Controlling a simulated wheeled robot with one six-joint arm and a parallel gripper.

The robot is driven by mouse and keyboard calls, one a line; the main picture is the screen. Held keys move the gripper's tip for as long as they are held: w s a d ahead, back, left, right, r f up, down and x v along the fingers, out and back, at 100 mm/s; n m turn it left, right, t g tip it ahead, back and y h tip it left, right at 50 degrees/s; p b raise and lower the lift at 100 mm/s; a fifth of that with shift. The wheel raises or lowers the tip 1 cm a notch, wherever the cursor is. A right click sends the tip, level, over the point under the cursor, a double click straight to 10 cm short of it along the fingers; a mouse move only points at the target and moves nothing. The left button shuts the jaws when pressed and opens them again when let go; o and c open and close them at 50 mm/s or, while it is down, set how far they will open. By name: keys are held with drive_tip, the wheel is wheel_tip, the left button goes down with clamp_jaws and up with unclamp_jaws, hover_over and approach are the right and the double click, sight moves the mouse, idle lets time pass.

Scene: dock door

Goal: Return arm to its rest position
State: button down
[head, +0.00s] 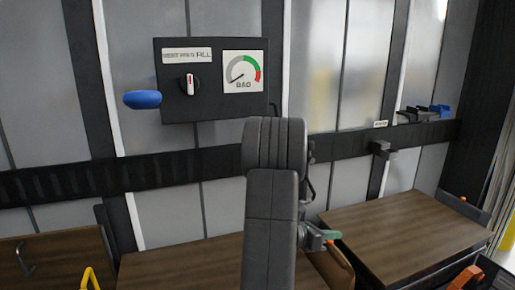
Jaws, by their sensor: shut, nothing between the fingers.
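My arm (270,220) stands upright in the middle of the head view, its bent elbow (275,145) in front of the wall. My gripper (316,239) shows only in part, low at the right side of the arm link; the rest of it is hidden behind the link. It is shut and holds nothing.
A dark panel (175,107) with a knob, a gauge (243,80) and a blue handle (142,99) is on the wall behind the arm. Brown tables stand at left (60,255) and right (400,230). A dark rail (60,180) crosses the wall, with a blue-and-black item (438,111) at right.

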drive_tip(key=shift+s+d+f+m+t+b, duration=0.15)
drive_tip(key=shift+f+m+b, duration=0.2)
drive_tip(key=shift+f+b, duration=0.55)
drive_tip(key=shift+a+f+m+t+b, duration=0.15)
drive_tip(key=shift+f+m+b, duration=0.2)
drive_tip(key=shift+f+b, duration=0.5)
drive_tip(key=shift+d, duration=0.1)
